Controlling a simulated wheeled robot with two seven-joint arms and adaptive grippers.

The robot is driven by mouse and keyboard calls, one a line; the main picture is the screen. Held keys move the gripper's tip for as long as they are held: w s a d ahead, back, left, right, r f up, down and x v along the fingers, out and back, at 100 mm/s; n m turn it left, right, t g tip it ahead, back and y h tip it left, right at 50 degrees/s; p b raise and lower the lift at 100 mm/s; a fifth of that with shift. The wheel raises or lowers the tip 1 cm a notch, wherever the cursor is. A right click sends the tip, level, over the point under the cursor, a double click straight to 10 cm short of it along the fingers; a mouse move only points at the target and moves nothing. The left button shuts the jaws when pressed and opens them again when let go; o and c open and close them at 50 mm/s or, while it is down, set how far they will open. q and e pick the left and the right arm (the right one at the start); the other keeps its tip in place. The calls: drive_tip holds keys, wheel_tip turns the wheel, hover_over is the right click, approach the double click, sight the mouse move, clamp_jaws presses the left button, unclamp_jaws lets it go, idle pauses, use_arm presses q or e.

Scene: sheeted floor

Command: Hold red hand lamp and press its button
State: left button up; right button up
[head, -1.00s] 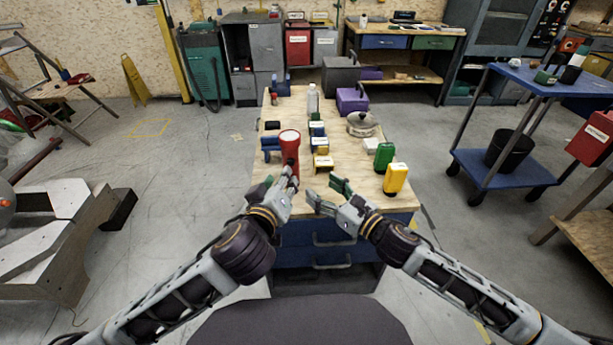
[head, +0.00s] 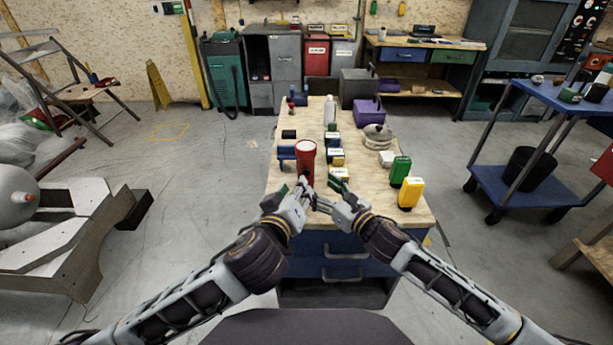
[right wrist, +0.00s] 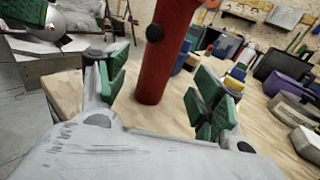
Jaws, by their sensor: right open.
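The red hand lamp (head: 306,157) stands upright near the front of the wooden tabletop, its pale round end facing up. In the right wrist view the lamp's red body (right wrist: 167,65) rises beyond and between my right fingers, with a round black button (right wrist: 155,33) on its side. My right gripper (head: 326,194) is open, with green finger pads, just to the right and front of the lamp. The right wrist view shows its pads (right wrist: 160,100) spread apart. My left gripper (head: 300,188) is at the lamp's lower front; whether its fingers touch or hold the lamp is unclear.
A green container (head: 400,170) and a yellow container (head: 410,193) stand at the table's right front edge. Small labelled boxes (head: 336,157) stand just behind and right of the lamp.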

sight(311, 180)
drive_tip(key=shift+x, duration=3.65)
drive_tip(key=c, duration=1.1)
use_arm(q)
drive_tip(key=shift+c, duration=0.4)
use_arm(e)
drive_tip(key=shift+c, duration=0.5)
use_arm(q)
clamp_jaws()
use_arm(e)
drive_tip(key=shift+c, duration=0.2)
use_arm(q)
drive_tip(key=shift+w, duration=0.1)
